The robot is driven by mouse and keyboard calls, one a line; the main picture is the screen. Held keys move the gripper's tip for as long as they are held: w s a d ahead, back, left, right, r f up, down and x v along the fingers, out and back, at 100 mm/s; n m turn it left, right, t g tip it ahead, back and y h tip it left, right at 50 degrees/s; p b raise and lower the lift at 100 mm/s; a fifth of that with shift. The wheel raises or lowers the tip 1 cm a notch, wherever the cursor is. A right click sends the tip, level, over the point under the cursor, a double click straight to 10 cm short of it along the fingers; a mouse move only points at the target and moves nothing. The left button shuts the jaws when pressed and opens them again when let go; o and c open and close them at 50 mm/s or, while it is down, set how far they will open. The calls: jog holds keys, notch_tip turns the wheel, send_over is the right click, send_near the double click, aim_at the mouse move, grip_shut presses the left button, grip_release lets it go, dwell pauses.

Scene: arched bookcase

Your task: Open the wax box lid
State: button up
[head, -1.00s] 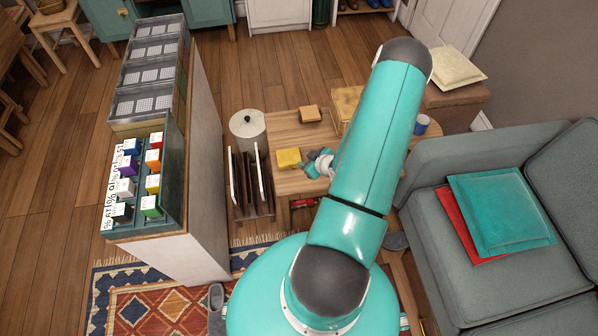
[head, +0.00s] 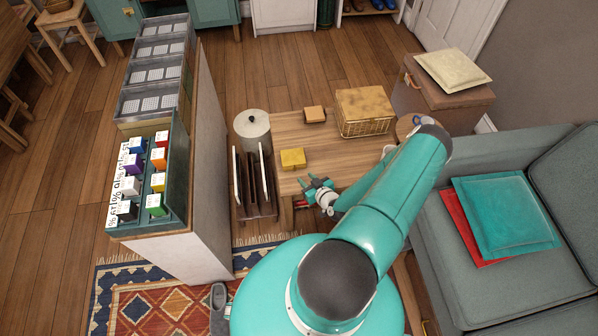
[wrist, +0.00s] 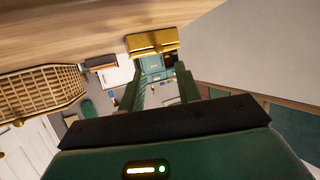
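A small yellow box, which looks like the wax box (head: 293,159), sits on the wooden table (head: 338,152) near its left edge. Its lid looks shut. My gripper (head: 309,183) is just in front of and slightly right of the box, near the table's front edge, apart from it. The two fingers are spread and nothing is between them. In the wrist view the yellow box (wrist: 152,40) shows beyond the open fingers of my gripper (wrist: 158,88), and the picture is tilted.
A wire basket with a tan lid (head: 364,112) and a small brown box (head: 315,115) stand farther back on the table. A white canister (head: 252,132) and an upright rack (head: 254,190) stand left of it. A grey sofa (head: 455,255) is at right.

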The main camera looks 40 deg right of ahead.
send_near(293, 159)
jog(key=w+f, duration=0.1)
jog(key=w+a+f, duration=0.1)
jog(key=shift+w+f, duration=0.3)
jog(key=shift+f, duration=0.05)
jog(key=shift+a, duration=0.1)
jog(key=shift+c, duration=0.2)
grip_shut()
